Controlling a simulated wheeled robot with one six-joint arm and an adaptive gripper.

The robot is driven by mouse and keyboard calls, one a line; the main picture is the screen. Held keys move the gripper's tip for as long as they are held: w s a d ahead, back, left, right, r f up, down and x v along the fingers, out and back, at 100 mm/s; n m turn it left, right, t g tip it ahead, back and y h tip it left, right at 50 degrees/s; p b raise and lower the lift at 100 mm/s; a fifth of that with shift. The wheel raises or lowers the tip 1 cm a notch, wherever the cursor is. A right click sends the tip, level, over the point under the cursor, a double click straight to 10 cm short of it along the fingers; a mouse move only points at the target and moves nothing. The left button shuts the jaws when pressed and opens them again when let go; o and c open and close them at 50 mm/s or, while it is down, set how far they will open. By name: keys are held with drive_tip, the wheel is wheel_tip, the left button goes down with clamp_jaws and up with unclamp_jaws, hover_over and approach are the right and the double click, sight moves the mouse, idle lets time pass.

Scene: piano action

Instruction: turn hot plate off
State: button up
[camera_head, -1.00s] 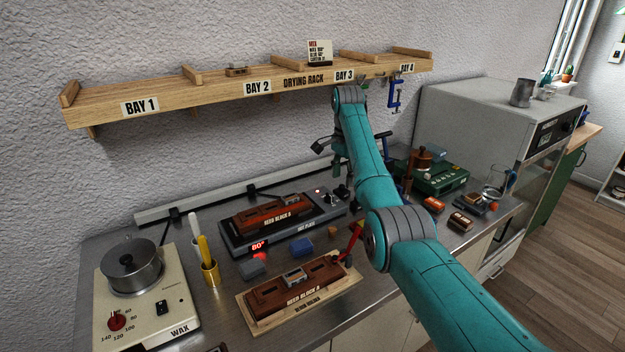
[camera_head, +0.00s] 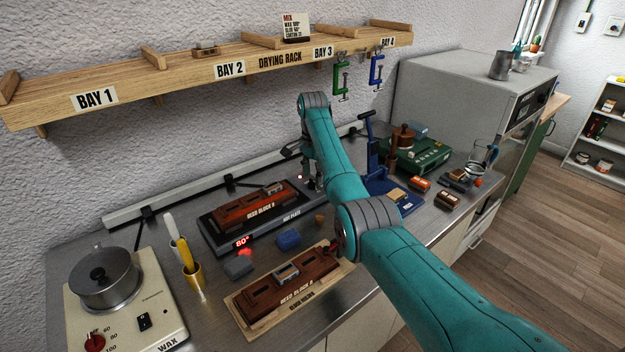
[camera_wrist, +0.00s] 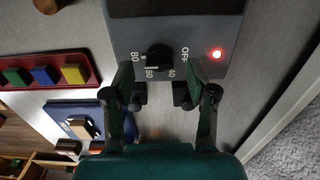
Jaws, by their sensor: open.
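The hot plate (camera_head: 212,234) is a dark slab on the steel bench with a brown reed block (camera_head: 250,205) on it. Its red display (camera_head: 242,241) reads 80°. In the wrist view the hot plate's grey panel (camera_wrist: 232,80) shows a black knob (camera_wrist: 158,57) ringed by numbers and OFF (camera_wrist: 185,54). A red lamp (camera_wrist: 216,53) beside OFF is lit. The knob's exact setting is hard to read. My gripper (camera_wrist: 162,80) is open, one finger on each side just short of the knob. In the head view my gripper (camera_head: 308,172) is over the plate's right end, partly hiding it.
A second reed block (camera_head: 290,288) lies on a board in front. A blue press (camera_head: 375,165) stands right of my gripper. A wax pot (camera_head: 105,280) is at left. The drying rack (camera_head: 190,72) with hanging clamps (camera_head: 340,78) is above. Small coloured blocks (camera_wrist: 45,75) lie nearby.

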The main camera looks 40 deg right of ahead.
drive_tip(key=shift+f, duration=1)
clamp_jaws()
